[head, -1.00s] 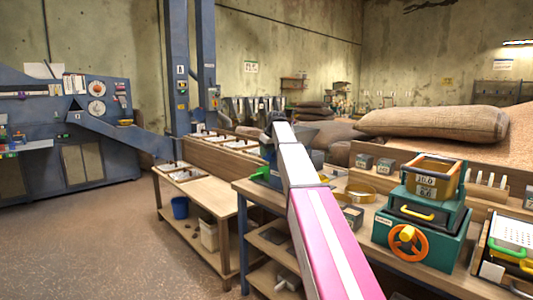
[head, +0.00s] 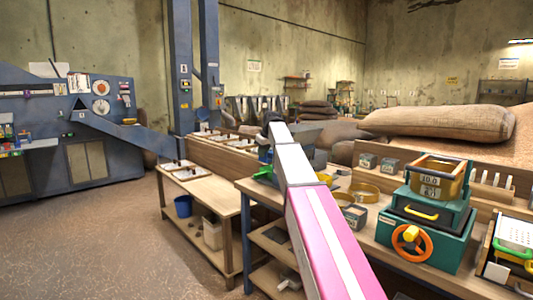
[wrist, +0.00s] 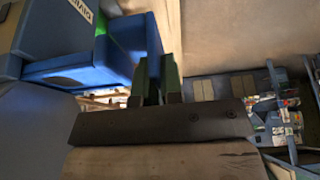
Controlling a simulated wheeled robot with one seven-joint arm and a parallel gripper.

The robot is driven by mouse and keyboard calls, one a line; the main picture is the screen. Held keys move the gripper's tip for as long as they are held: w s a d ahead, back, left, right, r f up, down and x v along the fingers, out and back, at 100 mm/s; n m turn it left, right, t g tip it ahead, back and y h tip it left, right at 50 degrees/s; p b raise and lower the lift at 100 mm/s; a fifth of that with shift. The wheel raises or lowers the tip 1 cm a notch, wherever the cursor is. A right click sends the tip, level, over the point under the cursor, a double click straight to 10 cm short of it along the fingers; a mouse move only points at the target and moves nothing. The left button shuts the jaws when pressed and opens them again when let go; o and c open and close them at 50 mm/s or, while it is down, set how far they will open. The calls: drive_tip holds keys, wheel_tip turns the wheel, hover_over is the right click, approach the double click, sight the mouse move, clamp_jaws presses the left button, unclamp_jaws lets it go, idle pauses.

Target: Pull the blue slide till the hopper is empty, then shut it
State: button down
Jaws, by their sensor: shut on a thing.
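In the wrist view my gripper (wrist: 160,72) has its two dark fingers close together, shut on the blue slide (wrist: 85,68), a bright blue block at the upper left. The exact grip is dark and partly hidden. A darker blue body with a white label, seemingly the hopper unit (wrist: 22,42), stands beside the slide. In the head view my pink and white arm reaches over the bench toward a grey-blue unit (head: 313,150) and hides my gripper and the slide. The hopper's inside does not show, so its fill cannot be told.
A teal machine with an orange handwheel (head: 411,240) stands on the bench right of my arm. Sacks (head: 440,122) lie behind. A lower wooden table (head: 212,192) with trays is left, a blue bucket (head: 183,206) below it. The floor at left is clear.

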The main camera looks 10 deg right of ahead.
drive_tip(key=c, duration=1.3)
unclamp_jaws()
drive_tip(key=shift+s+a, duration=0.15)
drive_tip(key=shift+a, duration=0.1)
drive_tip(key=shift+o, duration=0.2)
drive_tip(key=v, duration=1)
drive_tip(key=shift+r, duration=0.4)
drive_tip(key=shift+s, duration=0.15)
